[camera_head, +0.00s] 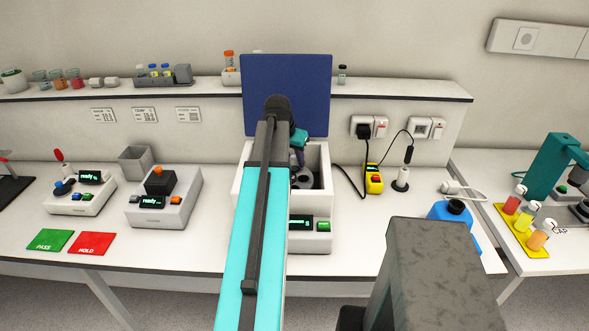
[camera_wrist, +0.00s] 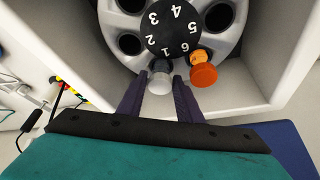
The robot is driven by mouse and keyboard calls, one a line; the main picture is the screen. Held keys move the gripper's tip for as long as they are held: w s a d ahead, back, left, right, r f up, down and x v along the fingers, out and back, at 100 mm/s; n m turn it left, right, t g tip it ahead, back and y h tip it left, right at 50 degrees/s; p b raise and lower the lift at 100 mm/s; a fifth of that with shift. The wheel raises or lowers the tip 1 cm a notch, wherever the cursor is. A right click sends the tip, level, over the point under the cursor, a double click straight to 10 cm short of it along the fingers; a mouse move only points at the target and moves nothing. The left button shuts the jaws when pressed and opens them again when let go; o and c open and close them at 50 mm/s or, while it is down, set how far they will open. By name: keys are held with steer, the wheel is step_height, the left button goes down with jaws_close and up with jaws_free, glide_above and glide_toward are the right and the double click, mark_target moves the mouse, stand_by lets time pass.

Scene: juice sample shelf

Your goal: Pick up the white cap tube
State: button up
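In the wrist view, the white cap tube (camera_wrist: 160,77) stands in the rotor near the number 1, with only its cap clearly seen. My gripper (camera_wrist: 160,82) has one dark finger on each side of this cap, very close to it. I cannot tell whether the fingers touch the cap. The tube's body is hidden below the cap. In the head view, my gripper (camera_head: 298,150) reaches down into the open white centrifuge (camera_head: 324,160), and my arm hides part of it.
An orange cap tube (camera_wrist: 203,73) stands just right of my right finger in the grey numbered rotor (camera_wrist: 235,35). The centrifuge walls enclose the rotor closely. Its blue lid (camera_head: 287,85) is raised behind. A yellow box (camera_head: 374,180) with cables stands to the right.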

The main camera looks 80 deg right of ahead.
steer(key=shift+d+f, duration=0.15)
steer(key=shift+f, duration=0.25)
steer(key=shift+c, duration=0.3)
steer(key=c, duration=0.7)
